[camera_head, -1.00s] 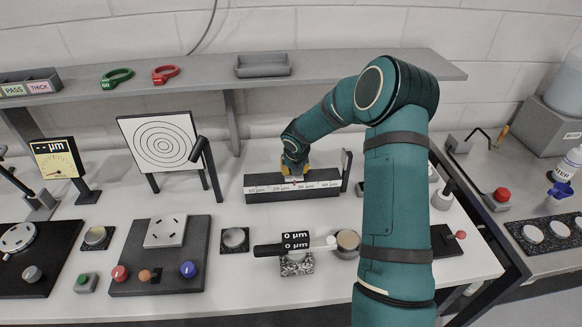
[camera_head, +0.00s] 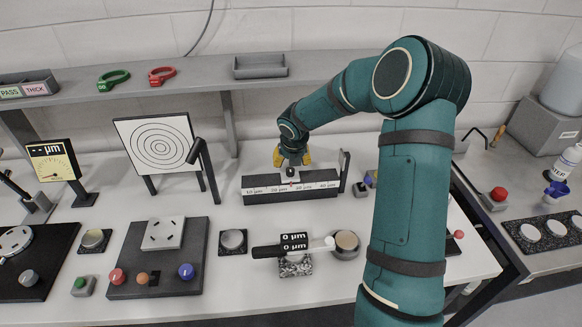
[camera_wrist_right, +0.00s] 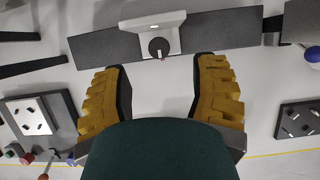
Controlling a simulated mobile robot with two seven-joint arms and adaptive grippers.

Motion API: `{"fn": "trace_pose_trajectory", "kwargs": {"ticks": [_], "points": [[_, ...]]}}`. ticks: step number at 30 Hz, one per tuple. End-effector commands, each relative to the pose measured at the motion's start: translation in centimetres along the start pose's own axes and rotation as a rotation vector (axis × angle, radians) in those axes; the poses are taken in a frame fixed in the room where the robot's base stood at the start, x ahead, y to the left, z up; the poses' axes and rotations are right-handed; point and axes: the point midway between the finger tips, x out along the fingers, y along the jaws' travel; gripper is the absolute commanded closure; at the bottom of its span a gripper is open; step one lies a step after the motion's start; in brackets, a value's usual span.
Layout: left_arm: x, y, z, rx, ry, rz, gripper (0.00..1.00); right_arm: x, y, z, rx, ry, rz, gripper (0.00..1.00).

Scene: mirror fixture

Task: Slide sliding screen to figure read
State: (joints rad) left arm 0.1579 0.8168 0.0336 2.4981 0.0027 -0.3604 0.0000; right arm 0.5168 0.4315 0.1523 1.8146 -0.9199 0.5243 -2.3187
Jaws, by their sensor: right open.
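A dark rail (camera_head: 330,195) with a white µm scale strip stands at the back middle of the table. The sliding screen (camera_head: 291,172) sits on it near mid-length, partly hidden by my gripper; its red pointer is between the 20 and 30 µm labels. In the wrist view the screen (camera_wrist_right: 135,24) has a pale plate and a dark round knob. In the wrist view the gripper (camera_wrist_right: 158,66) is empty, short of the knob. My left gripper is not in view.
A plate with concentric rings (camera_head: 156,143) stands left of the rail. An upright dark post (camera_head: 344,166) stands at the rail's right end. A shelf (camera_head: 210,84) runs behind.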

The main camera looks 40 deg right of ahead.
Motion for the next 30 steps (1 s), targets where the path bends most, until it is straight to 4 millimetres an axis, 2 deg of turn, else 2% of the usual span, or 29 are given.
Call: {"fn": "trace_pose_trajectory", "kwargs": {"ticks": [3, 10, 30], "points": [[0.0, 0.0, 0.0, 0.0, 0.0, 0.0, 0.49, -2.4, -0.1, 0.1, 0.001, -0.003, 0.0, 0.4], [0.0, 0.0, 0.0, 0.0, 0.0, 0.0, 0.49, -4.9, -0.1, 0.0, 0.0, -0.002, 0.0, 0.4], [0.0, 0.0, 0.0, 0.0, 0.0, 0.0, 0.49, -5.2, 0.0, 0.0, 0.0, 0.0, 0.0, 0.4]]}}
